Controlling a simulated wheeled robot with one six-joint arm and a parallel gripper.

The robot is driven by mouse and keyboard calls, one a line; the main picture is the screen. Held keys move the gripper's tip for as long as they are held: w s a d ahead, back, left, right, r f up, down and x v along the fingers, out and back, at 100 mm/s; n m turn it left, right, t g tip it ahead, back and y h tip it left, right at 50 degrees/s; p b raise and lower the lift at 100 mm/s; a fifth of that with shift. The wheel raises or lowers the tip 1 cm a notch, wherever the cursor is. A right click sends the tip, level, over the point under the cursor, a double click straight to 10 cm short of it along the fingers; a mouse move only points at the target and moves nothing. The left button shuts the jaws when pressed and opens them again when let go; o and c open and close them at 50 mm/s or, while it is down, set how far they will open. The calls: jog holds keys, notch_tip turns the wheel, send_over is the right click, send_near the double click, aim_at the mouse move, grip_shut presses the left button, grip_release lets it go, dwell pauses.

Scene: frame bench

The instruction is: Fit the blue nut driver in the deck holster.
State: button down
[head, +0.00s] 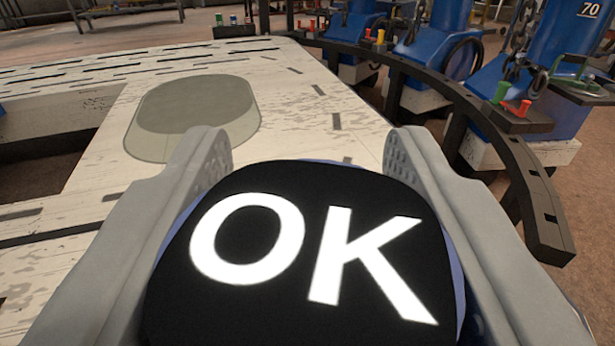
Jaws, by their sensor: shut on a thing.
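My gripper (307,152) fills the lower part of the head view, with one grey finger on each side. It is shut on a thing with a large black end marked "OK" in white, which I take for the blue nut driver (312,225). Only thin blue edges of it show, and the rest is hidden below the black end. Ahead and to the left is a pale, rounded, see-through oval (193,118) on the white deck, apparently the deck holster. The nut driver is apart from it in the picture, nearer to me and to the right.
The worn white deck (300,105) has dark slots and a dark gap at left. A dark curved rail (480,115) runs along its right side. Blue machines (535,75) with red and green parts stand beyond the rail. Small cans (233,22) stand at the far edge.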

jog(key=shift+f, duration=6.55)
dwell(0.6)
jog(key=c, duration=0.7)
grip_release()
jog(key=shift+o, duration=0.2)
jog(key=shift+s+f, duration=0.1)
jog(key=shift+s, duration=0.1)
